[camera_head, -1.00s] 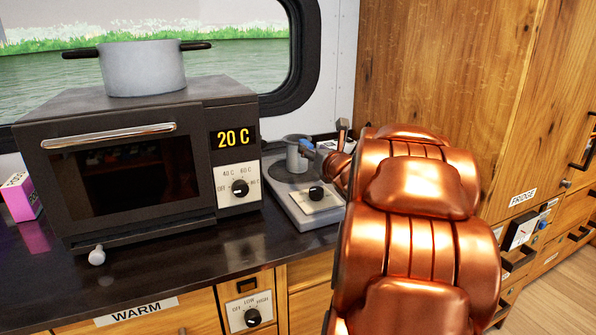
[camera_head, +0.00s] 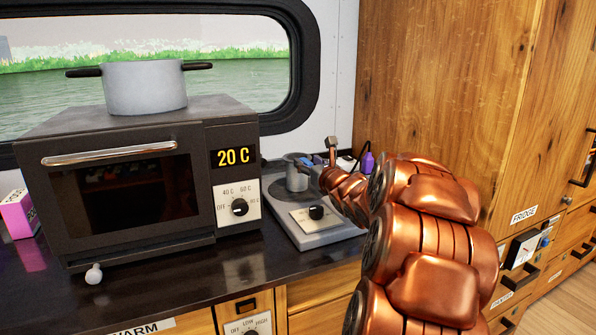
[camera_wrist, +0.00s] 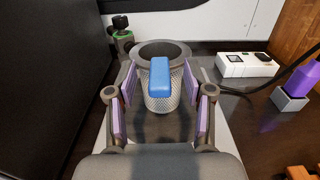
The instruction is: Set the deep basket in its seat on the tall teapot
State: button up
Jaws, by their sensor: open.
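The deep basket (camera_wrist: 162,100), a grey mesh cylinder with a wide dark rim and a blue grip tab, stands upright on the grey hot plate. In the head view the basket (camera_head: 296,178) is small, with blue beside its rim. My gripper (camera_wrist: 160,82) is open. Its purple-padded fingers are on either side of the blue tab and basket, with visible gaps. In the head view my arm partly hides the gripper. I cannot make out the tall teapot as a separate thing.
The hot plate (camera_head: 325,237) sits right of a dark oven (camera_head: 125,222) bearing a grey pot (camera_head: 145,88). In the wrist view, a white box (camera_wrist: 245,66) and a purple item (camera_wrist: 297,88) stand to the right.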

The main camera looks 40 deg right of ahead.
jog(key=shift+x, duration=0.95)
jog(key=shift+f, duration=0.1)
grip_shut()
